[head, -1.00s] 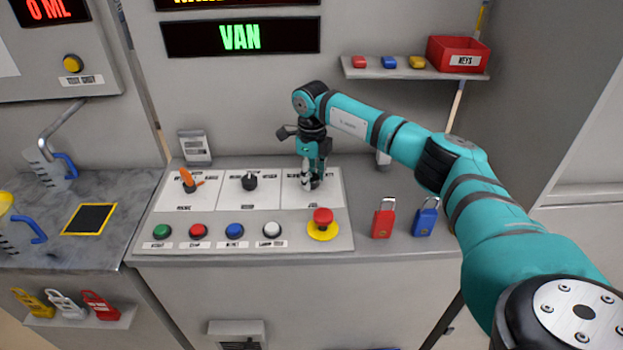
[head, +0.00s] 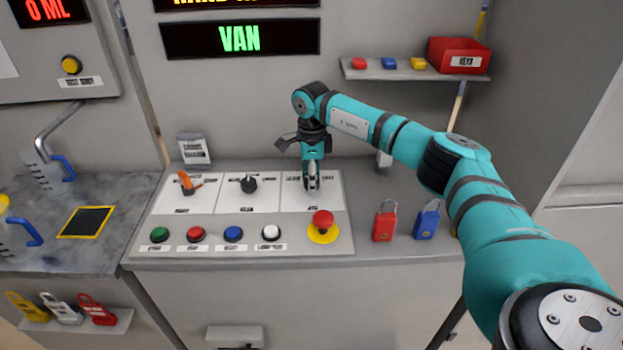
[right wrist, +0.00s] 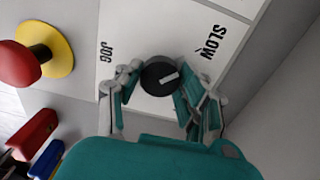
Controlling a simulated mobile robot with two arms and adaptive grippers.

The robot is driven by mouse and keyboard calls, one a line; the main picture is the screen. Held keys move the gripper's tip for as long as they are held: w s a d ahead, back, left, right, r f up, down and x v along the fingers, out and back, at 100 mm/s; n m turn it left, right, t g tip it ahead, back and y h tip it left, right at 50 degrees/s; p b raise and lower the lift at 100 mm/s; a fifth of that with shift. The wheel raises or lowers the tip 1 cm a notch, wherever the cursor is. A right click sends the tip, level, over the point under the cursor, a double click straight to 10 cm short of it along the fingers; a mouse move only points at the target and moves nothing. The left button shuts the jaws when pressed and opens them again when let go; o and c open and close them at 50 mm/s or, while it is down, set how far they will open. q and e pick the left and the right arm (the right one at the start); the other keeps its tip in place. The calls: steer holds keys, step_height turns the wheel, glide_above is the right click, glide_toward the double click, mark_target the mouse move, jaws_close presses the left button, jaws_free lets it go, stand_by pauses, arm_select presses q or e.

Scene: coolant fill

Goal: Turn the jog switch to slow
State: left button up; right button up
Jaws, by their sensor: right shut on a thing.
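The jog switch is a round black knob (right wrist: 158,84) with a white mark on a white panel. In the right wrist view, the word SLOW stands above and to the right of it and the word JOG to its left. The white mark points right, toward the SLOW side, a little below that word. My right gripper (head: 312,187) points down at the rightmost panel section, and its fingers (right wrist: 157,80) are shut on the knob from both sides. In the head view the gripper hides the knob. My left gripper is not in view.
An orange switch (head: 187,183) and a black knob (head: 249,184) sit to the left. Several push buttons and a red emergency stop (head: 323,219) lie in front. A red padlock (head: 384,222) and a blue padlock (head: 427,221) stand to the right. A key shelf (head: 415,74) is above.

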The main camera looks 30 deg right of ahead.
steer(key=shift+r, duration=0.1)
steer(key=o, duration=1.2)
step_height(320, 180, up, 12)
steer(key=shift+f, duration=0.1)
stand_by(0.3)
